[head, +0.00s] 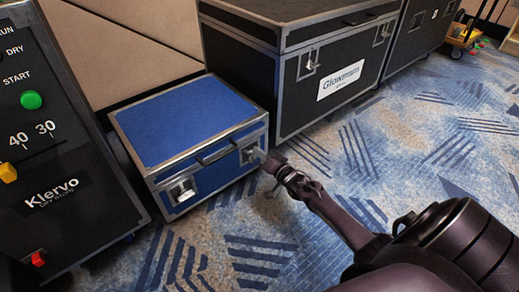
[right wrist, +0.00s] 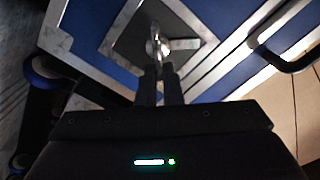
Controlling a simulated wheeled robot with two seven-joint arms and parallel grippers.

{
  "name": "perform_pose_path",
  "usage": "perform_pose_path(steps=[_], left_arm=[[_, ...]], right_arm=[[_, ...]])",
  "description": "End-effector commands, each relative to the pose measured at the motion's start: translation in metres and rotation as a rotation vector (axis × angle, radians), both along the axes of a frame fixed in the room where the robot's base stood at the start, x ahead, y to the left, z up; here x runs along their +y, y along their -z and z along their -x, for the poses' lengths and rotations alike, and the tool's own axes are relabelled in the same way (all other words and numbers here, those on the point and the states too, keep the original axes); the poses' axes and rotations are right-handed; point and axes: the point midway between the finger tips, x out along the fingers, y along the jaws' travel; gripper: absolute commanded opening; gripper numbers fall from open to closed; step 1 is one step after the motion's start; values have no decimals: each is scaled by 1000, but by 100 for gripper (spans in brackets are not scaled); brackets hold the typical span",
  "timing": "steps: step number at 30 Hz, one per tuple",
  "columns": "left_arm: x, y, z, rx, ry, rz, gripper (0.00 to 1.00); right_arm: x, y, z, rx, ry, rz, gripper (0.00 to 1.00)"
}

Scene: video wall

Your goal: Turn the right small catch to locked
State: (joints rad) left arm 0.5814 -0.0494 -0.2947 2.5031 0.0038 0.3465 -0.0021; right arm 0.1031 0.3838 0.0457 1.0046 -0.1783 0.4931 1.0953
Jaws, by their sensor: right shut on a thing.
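A blue case (head: 185,125) with silver edges stands on the carpet in the head view, lid down. Its front has a left small catch (head: 181,190), a handle (head: 215,153) and a right small catch (head: 249,155). My right gripper (head: 272,167) is at the right catch, coming from the lower right. In the right wrist view, the two closed fingers (right wrist: 160,72) reach the catch's bright metal turning piece (right wrist: 178,44) on its dark plate. The fingertips are shut on this piece and partly hide it. My left gripper is not in view.
A black control cabinet (head: 60,180) with buttons stands at the left. A large black flight case (head: 300,65) stands behind the blue case, with another case (head: 425,35) beyond it. A yellow cart (head: 465,38) is far right. Patterned carpet (head: 400,120) is open in front.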

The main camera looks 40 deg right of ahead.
Motion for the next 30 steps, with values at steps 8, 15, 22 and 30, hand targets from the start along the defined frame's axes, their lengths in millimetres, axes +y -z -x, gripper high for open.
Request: perform_pose_path(steps=[8, 15, 22, 30], left_arm=[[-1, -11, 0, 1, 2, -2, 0], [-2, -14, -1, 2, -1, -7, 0], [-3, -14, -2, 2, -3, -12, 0], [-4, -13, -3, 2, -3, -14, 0]], right_arm=[[-4, 4, -1, 21, 1, -265, 0], [-6, 10, -1, 36, 1, -479, 0], [-7, 14, -1, 50, 0, -640, 0], [-7, 17, -1, 58, 1, -750, 0]])
